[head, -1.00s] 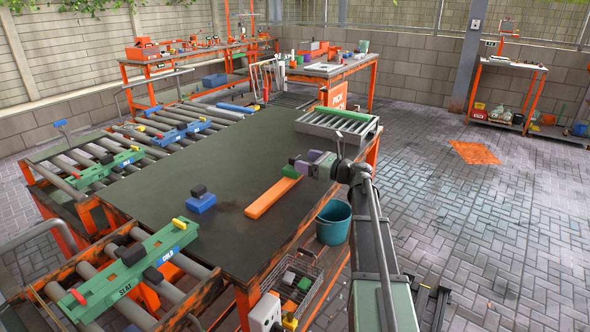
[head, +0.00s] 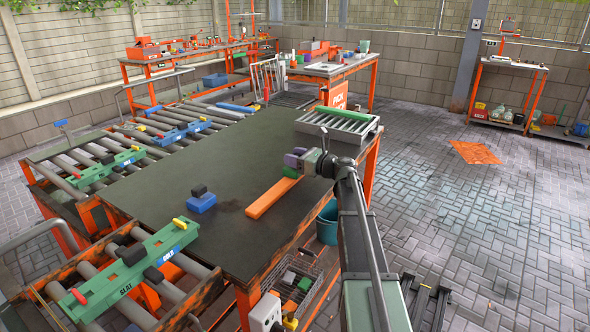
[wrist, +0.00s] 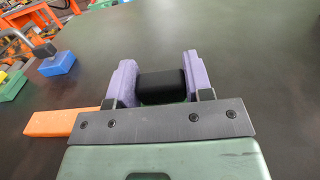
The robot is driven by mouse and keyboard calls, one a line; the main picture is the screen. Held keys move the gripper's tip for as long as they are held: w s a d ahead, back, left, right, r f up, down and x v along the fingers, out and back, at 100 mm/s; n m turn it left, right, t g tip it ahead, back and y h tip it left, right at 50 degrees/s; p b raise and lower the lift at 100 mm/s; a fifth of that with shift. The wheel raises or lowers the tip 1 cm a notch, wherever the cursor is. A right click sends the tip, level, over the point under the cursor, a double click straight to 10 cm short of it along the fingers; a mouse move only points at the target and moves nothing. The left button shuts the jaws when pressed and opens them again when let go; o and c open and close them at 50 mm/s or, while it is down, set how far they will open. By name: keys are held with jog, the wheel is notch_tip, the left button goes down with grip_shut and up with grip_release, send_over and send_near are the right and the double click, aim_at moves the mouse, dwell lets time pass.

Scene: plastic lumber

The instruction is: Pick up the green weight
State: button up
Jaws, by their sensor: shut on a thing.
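The green weight (head: 290,172) is by the far end of the orange bar on the dark table, partly covered by my gripper. My gripper (head: 296,158) is right above it, with purple fingers. In the wrist view my gripper (wrist: 160,68) is shut on the weight's black knob (wrist: 164,86), with one finger on each side. The green body is almost wholly hidden there by the gripper's own front. I cannot tell whether the weight touches the table.
The orange bar (head: 272,198) lies just left of the weight. A blue weight (head: 201,203) with a black knob stands farther left. A grey roller tray (head: 336,129) is at the table's right back corner. The table's (head: 170,190) middle is mostly clear.

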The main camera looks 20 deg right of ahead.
grip_shut()
jog(key=shift+r, duration=0.1)
